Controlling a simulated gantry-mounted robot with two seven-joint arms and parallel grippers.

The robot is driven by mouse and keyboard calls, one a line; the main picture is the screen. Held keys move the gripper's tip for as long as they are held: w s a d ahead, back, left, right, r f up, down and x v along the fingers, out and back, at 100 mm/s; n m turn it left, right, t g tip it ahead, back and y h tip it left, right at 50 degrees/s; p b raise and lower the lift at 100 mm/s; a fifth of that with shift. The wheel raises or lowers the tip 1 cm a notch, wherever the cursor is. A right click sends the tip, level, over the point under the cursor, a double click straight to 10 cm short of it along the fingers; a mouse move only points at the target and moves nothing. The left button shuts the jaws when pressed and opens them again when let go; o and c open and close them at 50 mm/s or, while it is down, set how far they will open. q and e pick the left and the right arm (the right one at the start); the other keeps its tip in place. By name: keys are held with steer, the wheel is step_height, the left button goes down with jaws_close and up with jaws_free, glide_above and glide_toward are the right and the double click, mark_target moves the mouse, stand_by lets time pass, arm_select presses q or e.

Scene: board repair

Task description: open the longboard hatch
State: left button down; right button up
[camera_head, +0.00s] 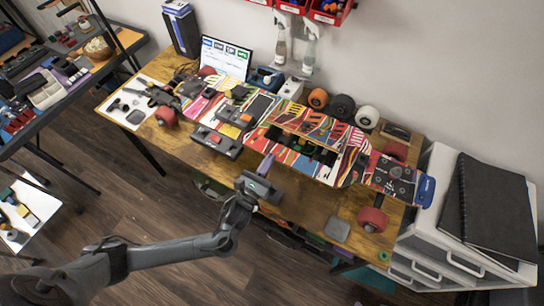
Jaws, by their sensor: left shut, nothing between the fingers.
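The longboard (338,172) lies upside down across the wooden table, with brightly patterned graphics and red wheels at both ends. Its hatch (312,123) is a striped panel at the middle of the board; it appears raised along the back edge of a dark opening (305,148) with small parts inside. My left gripper (266,164) is at the near edge of the board, in front of and to the left of the opening. It is shut and empty, its tips pointing toward the board. Whether the tips touch the board is unclear. My right gripper is out of view.
A laptop (225,57) and several loose wheels (342,106) stand behind the board. A dark tool holder (216,142) sits left of my gripper. White drawers with black folders (490,205) stand at the right. The table's front right (310,215) has some free room.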

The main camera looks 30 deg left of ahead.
mark_target(287, 129)
arm_select(q)
steer(key=w, duration=0.3)
steer(key=w+r, duration=0.1)
steer(key=w, duration=0.4)
steer(key=shift+w+d+r, duration=0.1)
steer(key=shift+w+r, duration=0.2)
steer(key=shift+r, duration=0.05)
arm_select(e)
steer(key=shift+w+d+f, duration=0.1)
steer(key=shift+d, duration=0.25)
arm_select(q)
steer(key=shift+r, duration=0.1)
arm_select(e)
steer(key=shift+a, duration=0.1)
arm_select(q)
steer(key=shift+r, duration=0.1)
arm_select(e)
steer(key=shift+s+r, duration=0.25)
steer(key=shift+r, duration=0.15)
